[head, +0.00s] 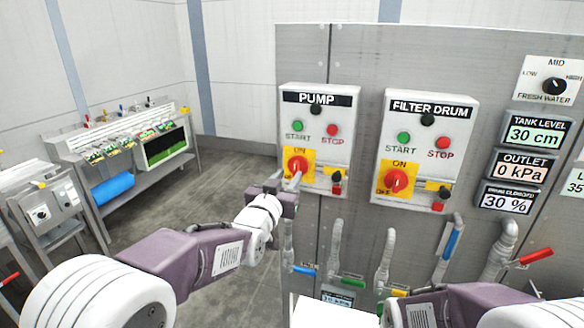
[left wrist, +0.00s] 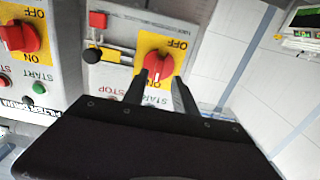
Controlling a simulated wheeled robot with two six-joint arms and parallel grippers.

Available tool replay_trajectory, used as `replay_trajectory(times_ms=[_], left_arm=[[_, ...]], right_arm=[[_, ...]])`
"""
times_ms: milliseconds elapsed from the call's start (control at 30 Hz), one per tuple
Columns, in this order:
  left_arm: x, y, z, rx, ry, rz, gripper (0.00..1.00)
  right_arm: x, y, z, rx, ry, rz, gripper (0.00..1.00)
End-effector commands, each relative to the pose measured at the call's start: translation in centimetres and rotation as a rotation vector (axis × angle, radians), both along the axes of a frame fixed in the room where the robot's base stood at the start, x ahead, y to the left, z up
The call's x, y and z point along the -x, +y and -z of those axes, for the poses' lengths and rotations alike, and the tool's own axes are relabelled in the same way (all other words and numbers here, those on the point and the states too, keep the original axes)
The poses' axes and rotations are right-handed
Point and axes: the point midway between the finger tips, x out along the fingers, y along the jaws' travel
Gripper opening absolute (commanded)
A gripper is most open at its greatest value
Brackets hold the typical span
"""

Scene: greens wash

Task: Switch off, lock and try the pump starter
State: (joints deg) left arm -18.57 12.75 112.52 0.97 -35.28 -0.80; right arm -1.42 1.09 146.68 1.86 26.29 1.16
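The pump starter (head: 317,119) is a pale box on the grey panel, with a green START button (head: 304,130), a red STOP button (head: 332,130) and a red rotary switch (head: 297,164) on a yellow ON/OFF plate. A small black-and-red fitting (head: 337,183) with a yellow tag sits at its lower right. My left gripper (head: 288,182) is at the switch. In the left wrist view its two fingers (left wrist: 160,78) stand apart, with the red knob (left wrist: 155,64) just past or between their tips; contact is unclear. The knob's exact setting is hard to read. My right gripper is not visible.
The similar filter drum starter (head: 424,150) is close on the right, with its own red switch (head: 396,181). Pipes and coloured valve handles (head: 535,256) stick out below. Display plates (head: 533,132) are further right. Steel benches (head: 118,145) stand left, with open floor between.

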Motion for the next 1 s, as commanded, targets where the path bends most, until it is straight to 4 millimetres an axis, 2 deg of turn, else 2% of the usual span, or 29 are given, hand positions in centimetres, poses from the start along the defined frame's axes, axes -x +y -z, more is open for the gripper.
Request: replay_trajectory(times_ms=[100,200,533,567,667,1000], left_arm=[[-2.2,-0.7,-0.2,-0.001,0.002,0.0,0.33],[-3.4,-1.1,-0.2,0.0,0.0,0.0,0.33],[-4.0,-1.3,0.0,0.0,0.0,0.0,0.33],[-4.0,-1.3,0.0,0.0,0.0,0.0,0.28],[-4.0,-1.3,0.0,0.0,0.0,0.0,0.0],[-4.0,-1.3,0.1,0.019,0.005,0.0,0.0]], right_arm=[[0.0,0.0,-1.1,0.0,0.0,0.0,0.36],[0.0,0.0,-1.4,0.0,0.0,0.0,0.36],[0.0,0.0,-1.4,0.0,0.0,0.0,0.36],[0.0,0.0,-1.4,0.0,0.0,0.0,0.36],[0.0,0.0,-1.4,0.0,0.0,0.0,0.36],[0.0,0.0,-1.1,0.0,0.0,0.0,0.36]])
